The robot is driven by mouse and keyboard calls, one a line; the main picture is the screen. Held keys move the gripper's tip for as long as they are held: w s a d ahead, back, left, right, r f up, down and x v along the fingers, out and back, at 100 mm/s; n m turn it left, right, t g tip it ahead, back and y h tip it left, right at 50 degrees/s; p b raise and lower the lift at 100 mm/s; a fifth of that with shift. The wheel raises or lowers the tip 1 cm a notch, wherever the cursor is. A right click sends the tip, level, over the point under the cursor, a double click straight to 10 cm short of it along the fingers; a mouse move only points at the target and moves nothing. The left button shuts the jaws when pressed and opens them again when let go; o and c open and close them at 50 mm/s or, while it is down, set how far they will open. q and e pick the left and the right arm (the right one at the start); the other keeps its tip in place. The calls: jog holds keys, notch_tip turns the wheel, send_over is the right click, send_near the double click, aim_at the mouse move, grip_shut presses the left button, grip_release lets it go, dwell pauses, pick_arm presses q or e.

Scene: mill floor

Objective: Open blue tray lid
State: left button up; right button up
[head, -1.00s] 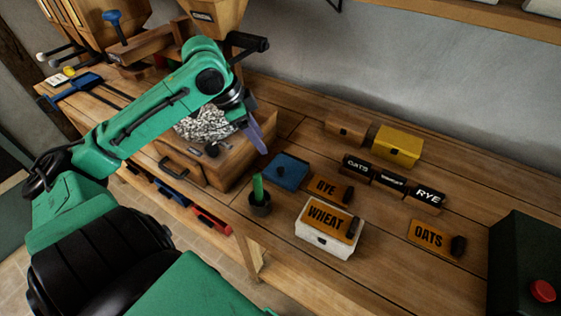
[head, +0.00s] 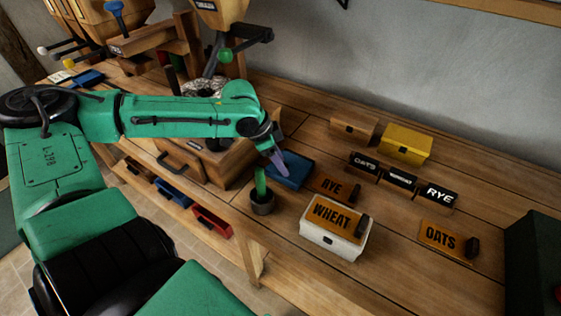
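The blue tray (head: 296,172) sits on the bench near the middle of the view, its lid apparently on and flat. My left gripper (head: 279,162) comes in from the left and points down, its purple fingers in front of the tray's left part. The fingers hide the lid's middle, and I cannot tell whether they touch it. They overlap in this view, so their opening does not show. My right gripper is not in view.
A dark cup (head: 262,203) with a green item stands just in front of the tray. A wooden drawer box (head: 195,160) stands to the left.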

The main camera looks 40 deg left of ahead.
pick_arm(q)
grip_shut()
dwell(1.2)
